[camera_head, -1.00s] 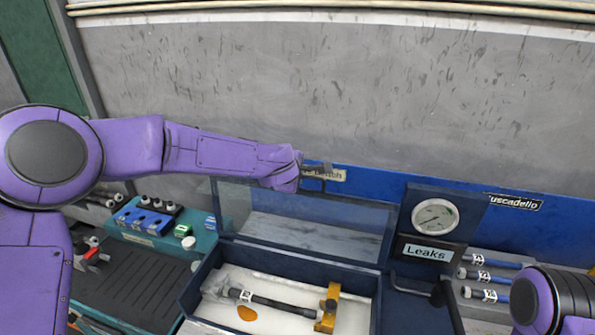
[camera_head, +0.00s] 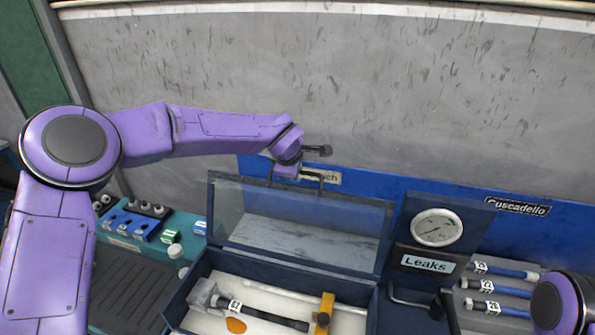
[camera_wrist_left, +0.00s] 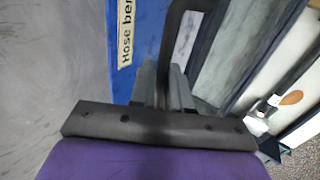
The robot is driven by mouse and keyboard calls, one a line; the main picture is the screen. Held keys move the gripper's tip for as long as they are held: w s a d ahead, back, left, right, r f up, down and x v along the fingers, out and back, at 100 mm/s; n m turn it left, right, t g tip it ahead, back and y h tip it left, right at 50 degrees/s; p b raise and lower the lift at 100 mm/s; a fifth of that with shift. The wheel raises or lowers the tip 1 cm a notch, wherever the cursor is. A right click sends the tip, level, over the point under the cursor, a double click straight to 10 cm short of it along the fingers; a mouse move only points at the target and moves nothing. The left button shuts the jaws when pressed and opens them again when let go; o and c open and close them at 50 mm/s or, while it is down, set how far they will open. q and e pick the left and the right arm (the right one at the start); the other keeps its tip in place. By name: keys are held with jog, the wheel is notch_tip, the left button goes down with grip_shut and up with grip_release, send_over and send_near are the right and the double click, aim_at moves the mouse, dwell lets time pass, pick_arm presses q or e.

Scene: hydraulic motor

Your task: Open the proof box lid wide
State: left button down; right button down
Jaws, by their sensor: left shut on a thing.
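The proof box (camera_head: 190,290) is a dark blue case at bottom centre in the head view. Its framed, windowed lid (camera_head: 300,262) stands raised at the back edge, with the box interior uncovered. A dark loop handle (camera_head: 322,180) is on the lid's top edge. My left gripper (camera_head: 296,170) is at this handle, partly hidden by its own wrist. In the left wrist view the gripper's grey fingers (camera_wrist_left: 163,88) are shut on the dark handle bar (camera_wrist_left: 172,40). My right gripper is out of view; only a purple arm part shows at lower right.
Inside the box lie a black-ended hose (camera_head: 270,318), an orange blot (camera_head: 236,325) and a yellow clamp (camera_head: 325,312). A gauge (camera_head: 437,227) with a "Leaks" sign stands right of the lid. Several blue-ended hoses (camera_head: 500,287) lie further right. A grey wall is behind.

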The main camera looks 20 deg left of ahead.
pick_arm(q)
jog(key=shift+s+f, duration=0.15)
jog(key=shift+f, duration=0.2)
jog(key=c, duration=1.2)
grip_release()
jog(key=shift+c, duration=0.2)
jog(key=shift+r, duration=0.1)
jog(key=shift+r, duration=0.2)
jog(key=b+v, duration=0.3)
jog(key=v, duration=0.6)
jog(key=shift+s, duration=0.15)
jog(key=shift+s+r, duration=0.15)
jog(key=shift+r, duration=0.35)
